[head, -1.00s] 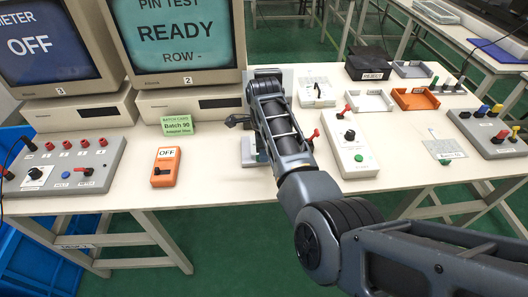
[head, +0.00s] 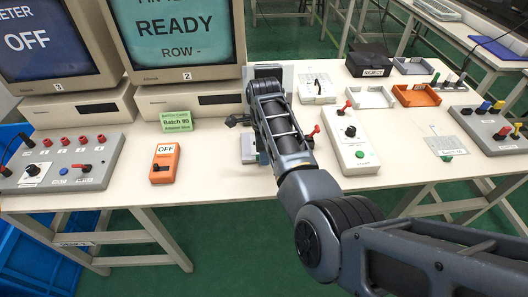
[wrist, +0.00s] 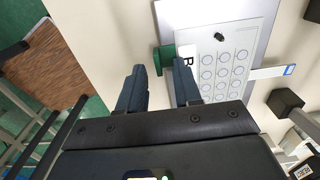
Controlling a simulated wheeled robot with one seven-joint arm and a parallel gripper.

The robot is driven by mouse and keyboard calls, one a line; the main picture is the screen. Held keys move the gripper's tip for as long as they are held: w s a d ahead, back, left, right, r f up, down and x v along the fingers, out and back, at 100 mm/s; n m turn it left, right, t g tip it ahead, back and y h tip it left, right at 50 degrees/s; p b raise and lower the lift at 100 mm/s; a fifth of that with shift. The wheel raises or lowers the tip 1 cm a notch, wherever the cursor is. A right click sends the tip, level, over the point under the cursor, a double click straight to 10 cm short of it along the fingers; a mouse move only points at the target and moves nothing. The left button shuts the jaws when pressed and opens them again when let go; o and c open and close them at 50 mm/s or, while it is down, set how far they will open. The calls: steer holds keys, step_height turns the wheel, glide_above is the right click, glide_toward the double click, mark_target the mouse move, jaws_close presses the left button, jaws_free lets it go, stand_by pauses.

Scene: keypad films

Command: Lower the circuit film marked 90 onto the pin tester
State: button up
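My gripper (wrist: 158,78) is open in the wrist view, with its two dark blue fingers apart. A pale film (wrist: 226,72) with rows of circles lies on a grey plate (wrist: 262,28) just beyond the fingertips. Its green tab (wrist: 165,58) is by the right fingertip and partly hidden by it. A label beside the tab is partly covered; I cannot read a 90 there. In the head view my arm hides most of this spot. Another clear film (head: 447,145) with a green knob lies at the table's right. The pin test screen (head: 180,28) reads READY, ROW -.
A green card (head: 178,124) reads Batch 90. An orange meter (head: 164,163) reading OFF stands left of my arm. A white box with a red lever (head: 350,140) stands close on its right. White (head: 370,97) and orange (head: 416,95) trays and a black reject box (head: 370,60) are behind.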

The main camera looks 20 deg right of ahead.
steer(key=shift+r, duration=0.1)
step_height(320, 180, up, 8)
steer(key=shift+f, duration=0.2)
stand_by(0.4)
steer(key=shift+a, duration=0.1)
